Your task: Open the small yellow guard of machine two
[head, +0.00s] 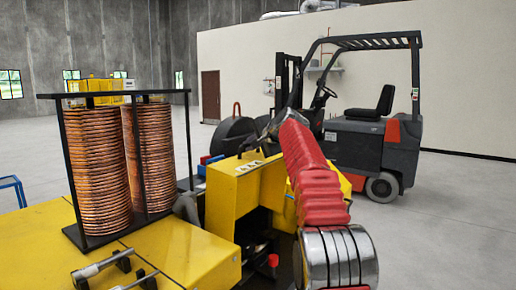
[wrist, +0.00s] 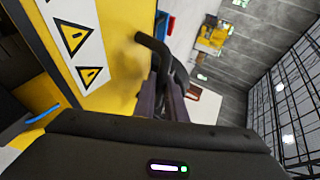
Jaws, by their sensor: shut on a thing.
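The small yellow guard (head: 226,205) is a yellow box-like cover on the machine, with small warning labels on its top edge. In the wrist view its yellow face (wrist: 118,75) fills the upper left, with two warning triangles. A bent black handle (wrist: 152,43) stands out from this face. My gripper (wrist: 172,88) is shut on the handle; its dark fingers reach up to it from the black palm. In the head view my red-sleeved arm reaches to the guard and hides most of the gripper and the handle.
Two copper coil stacks (head: 97,170) stand in a black frame on the yellow machine bed at left. Metal rods (head: 105,264) lie in front. A forklift (head: 370,145) stands behind my arm. Open floor (head: 450,220) lies to the right.

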